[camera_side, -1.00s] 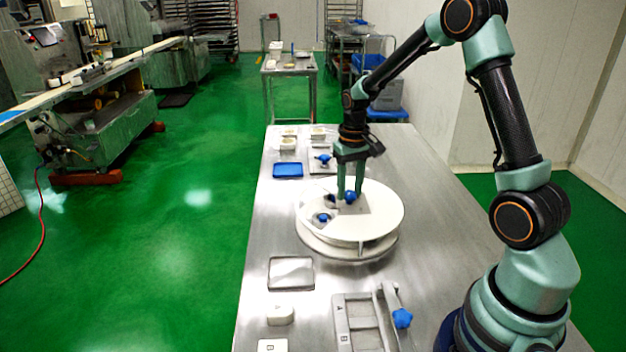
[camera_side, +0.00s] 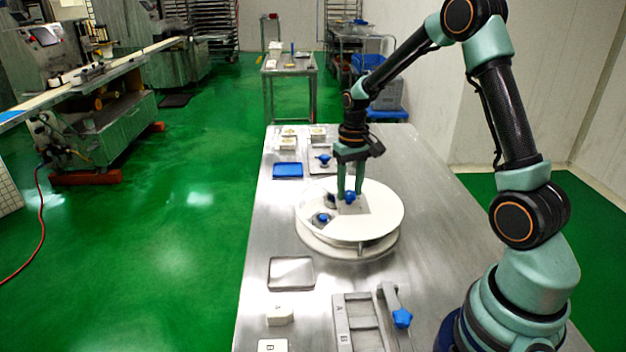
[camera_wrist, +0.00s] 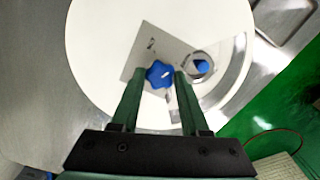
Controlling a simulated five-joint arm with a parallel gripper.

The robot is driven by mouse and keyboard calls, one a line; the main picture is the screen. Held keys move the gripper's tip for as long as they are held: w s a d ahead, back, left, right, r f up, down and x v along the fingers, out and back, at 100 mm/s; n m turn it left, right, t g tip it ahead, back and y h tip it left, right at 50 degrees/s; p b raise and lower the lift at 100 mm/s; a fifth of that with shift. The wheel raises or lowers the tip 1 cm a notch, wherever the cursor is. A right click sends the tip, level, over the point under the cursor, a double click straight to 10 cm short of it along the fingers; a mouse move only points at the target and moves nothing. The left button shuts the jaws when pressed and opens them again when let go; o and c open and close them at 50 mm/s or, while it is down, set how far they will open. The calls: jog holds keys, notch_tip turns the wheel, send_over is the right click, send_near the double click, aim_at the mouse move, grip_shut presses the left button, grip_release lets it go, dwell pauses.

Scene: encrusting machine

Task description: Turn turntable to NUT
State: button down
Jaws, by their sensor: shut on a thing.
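The white round turntable (camera_side: 375,222) stands on the steel table. In the wrist view its white top (camera_wrist: 100,50) fills much of the picture, with a grey plate (camera_wrist: 140,60) at its middle. A blue star-shaped knob (camera_wrist: 159,75) sits on that plate, and also shows in the side view (camera_side: 350,197). My gripper (camera_side: 349,194) points down, its two green fingers (camera_wrist: 155,82) shut on either side of the knob. An opening near the rim shows a smaller blue knob (camera_side: 323,217) inside, also seen in the wrist view (camera_wrist: 202,66). I cannot read any label.
A blue tray (camera_side: 288,170) and pale blocks lie behind the turntable. The table's right side is clear.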

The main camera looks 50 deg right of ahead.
jog(key=shift+r+n, duration=0.1)
jog(key=shift+n, duration=6.7)
jog(key=shift+c, duration=2)
grip_release()
notch_tip(320, 180, up, 12)
